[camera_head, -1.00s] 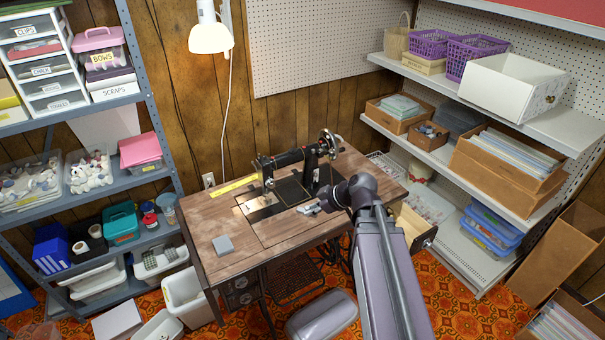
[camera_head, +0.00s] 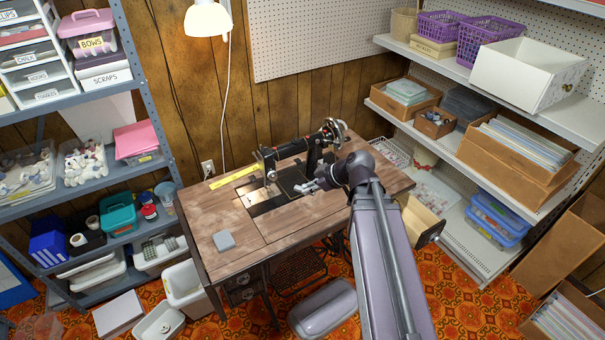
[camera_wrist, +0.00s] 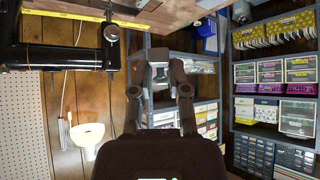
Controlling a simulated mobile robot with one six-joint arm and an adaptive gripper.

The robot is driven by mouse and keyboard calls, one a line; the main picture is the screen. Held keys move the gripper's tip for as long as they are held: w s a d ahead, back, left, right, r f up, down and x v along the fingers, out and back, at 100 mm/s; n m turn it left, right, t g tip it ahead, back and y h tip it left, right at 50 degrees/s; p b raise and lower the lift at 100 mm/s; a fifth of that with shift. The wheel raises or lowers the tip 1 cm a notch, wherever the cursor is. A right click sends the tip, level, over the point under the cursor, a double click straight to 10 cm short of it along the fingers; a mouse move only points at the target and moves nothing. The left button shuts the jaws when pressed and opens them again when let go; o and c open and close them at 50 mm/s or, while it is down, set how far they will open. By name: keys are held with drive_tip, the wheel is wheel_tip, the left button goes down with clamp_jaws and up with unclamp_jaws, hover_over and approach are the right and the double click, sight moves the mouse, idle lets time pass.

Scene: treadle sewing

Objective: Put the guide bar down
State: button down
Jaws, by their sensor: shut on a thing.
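In the wrist view my gripper (camera_wrist: 160,82) is shut on a small grey piece (camera_wrist: 158,55), which I take to be the guide bar. It is partly hidden by the fingers, and its full shape is unclear. In the head view the gripper looks a little above the tabletop, but the exact gap cannot be told.
A grey block (camera_head: 224,240) lies on the table's front left. A yellow strip (camera_head: 232,177) lies behind it, beside the machine. A drawer (camera_head: 421,222) stands open at the table's right. The wood at the front is clear.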

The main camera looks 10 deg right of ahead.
drive_tip(key=w+f+b, duration=0.6)
drive_tip(key=w, duration=0.4)
drive_tip(key=w+d+f+n+g+b, duration=0.1)
drive_tip(key=w+f+b, duration=0.6)
drive_tip(key=w, duration=0.3)
drive_tip(key=shift+d+n+y, duration=0.3)
drive_tip(key=shift+f, duration=0.1)
wheel_tip(320, 180, down, 6)
drive_tip(key=b, duration=0.6)
drive_tip(key=shift+f+b, duration=0.25)
drive_tip(key=shift+b, duration=0.15)
drive_tip(key=shift+f+b, duration=0.6)
drive_tip(key=c, duration=0.5)
unclamp_jaws()
drive_tip(key=shift+c, duration=0.2)
